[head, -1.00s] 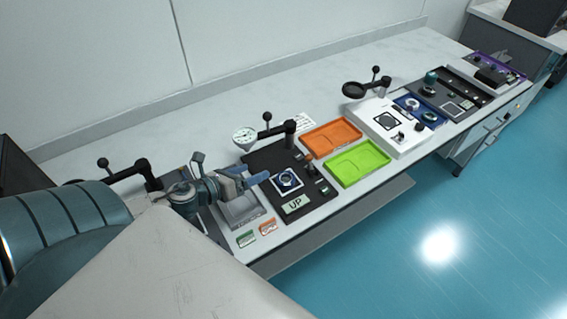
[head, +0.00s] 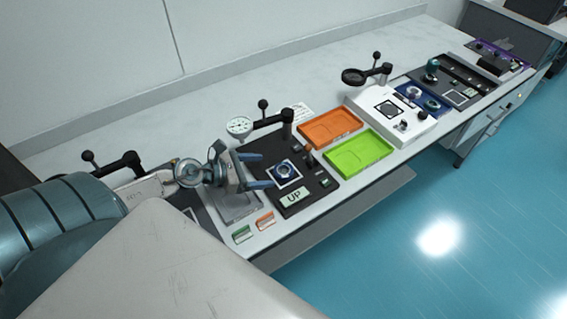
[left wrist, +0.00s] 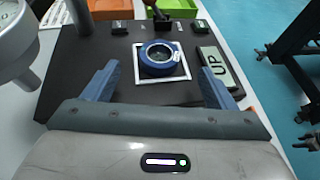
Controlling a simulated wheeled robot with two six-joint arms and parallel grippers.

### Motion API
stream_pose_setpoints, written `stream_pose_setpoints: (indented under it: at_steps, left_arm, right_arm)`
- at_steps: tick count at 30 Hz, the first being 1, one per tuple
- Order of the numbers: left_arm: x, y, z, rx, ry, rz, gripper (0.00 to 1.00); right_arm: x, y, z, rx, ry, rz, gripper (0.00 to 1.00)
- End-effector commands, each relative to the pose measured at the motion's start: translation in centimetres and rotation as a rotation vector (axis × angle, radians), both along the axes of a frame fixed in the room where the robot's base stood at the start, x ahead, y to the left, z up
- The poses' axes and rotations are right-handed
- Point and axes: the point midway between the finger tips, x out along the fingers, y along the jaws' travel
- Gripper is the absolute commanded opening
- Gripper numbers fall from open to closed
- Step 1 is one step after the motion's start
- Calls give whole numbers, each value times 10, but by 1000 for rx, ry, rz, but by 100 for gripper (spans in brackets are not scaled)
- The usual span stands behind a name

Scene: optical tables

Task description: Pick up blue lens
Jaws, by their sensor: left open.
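The blue lens (head: 284,170) is a round blue ring with a clear dark centre. It rests in a white square outline on a black board (head: 310,196). In the left wrist view the blue lens (left wrist: 160,57) lies ahead of and between my two blue fingertips, apart from them. My left gripper (head: 268,171) is open and empty, just left of the lens in the head view; its fingers also show in the left wrist view (left wrist: 158,80). My right gripper is not in view.
A dial gauge (head: 239,127) on a black arm stands behind the board. An "UP" label (head: 295,196) lies at its front. An orange tray (head: 331,127) and a green tray (head: 359,154) lie to the right. A white unit (head: 400,125) stands beyond them.

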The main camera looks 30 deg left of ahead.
Motion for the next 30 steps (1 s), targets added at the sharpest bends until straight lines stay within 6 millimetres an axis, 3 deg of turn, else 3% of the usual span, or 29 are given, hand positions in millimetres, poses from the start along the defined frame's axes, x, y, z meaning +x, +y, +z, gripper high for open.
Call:
stream_pose_setpoints:
  at_steps: [11, 24, 30]
  left_arm:
    - [13, -9, -6, -2, 3, 2, 79]
    - [46, -31, -23, -3, 3, 2, 79]
    - [49, -33, -27, 0, 4, 1, 79]
  right_arm:
    - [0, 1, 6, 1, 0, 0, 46]
    - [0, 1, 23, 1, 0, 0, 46]
    - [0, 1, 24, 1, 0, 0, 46]
